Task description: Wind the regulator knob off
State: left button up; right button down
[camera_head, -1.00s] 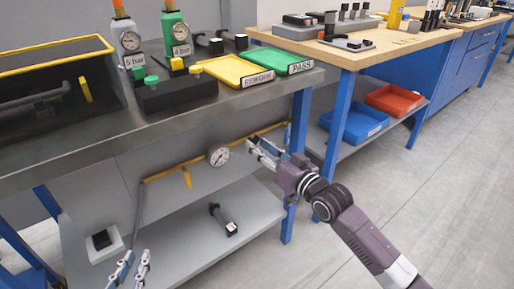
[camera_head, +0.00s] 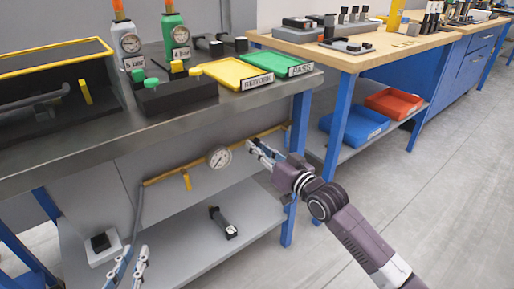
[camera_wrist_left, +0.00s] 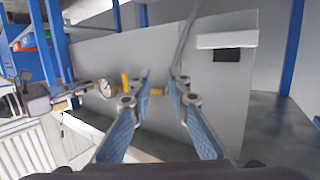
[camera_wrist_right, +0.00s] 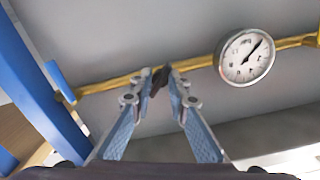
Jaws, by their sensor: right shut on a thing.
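The regulator knob (camera_wrist_right: 158,80) is a small dark piece on the yellow pipe (camera_wrist_right: 115,83), between my right fingertips and partly hidden by them. In the right wrist view my right gripper (camera_wrist_right: 157,76) is shut on it. In the head view my right gripper (camera_head: 256,149) reaches the pipe just right of the round white gauge (camera_head: 219,157); the knob is too small to make out there. My left gripper (camera_head: 131,263) is low at the left, away from the pipe. In the left wrist view my left gripper (camera_wrist_left: 161,78) has its fingers apart with nothing held.
The bench top (camera_head: 200,112) overhangs the pipe, with a lower shelf (camera_head: 170,250) beneath. A yellow lever (camera_head: 186,180) hangs left of the gauge. A blue handle (camera_wrist_right: 60,82) and blue bench leg (camera_wrist_right: 40,90) stand left of my right gripper. A dark cylindrical tool (camera_head: 223,222) lies on the shelf.

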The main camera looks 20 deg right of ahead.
pick_arm(q)
jog(key=s+a+f+g+y+p, duration=0.25)
jog(key=s+f+g, duration=0.4)
jog(key=f, duration=0.35)
jog(key=s+a+f+g+p, duration=0.2)
jog(key=s+g, duration=0.1)
jog(key=s, duration=0.3)
jog(key=s+a+f+g+p, duration=0.1)
jog(key=s+a+g+p, duration=0.1)
jog(key=s, duration=0.4)
jog(key=s+a+f+p+x, duration=0.1)
jog(key=s+p+x, duration=0.1)
jog(key=x, duration=0.9)
jog(key=shift+f+n+g+y+p, duration=0.3)
jog(key=shift+g+y+p, duration=0.15)
jog(key=shift+p, duration=0.15)
pick_arm(e)
jog(key=n, duration=2.6)
jog(key=shift+a+f+n, duration=0.1)
jog(key=shift+n, duration=0.3)
pick_arm(q)
jog(key=shift+s+d, duration=0.15)
jog(key=shift+s, duration=0.2)
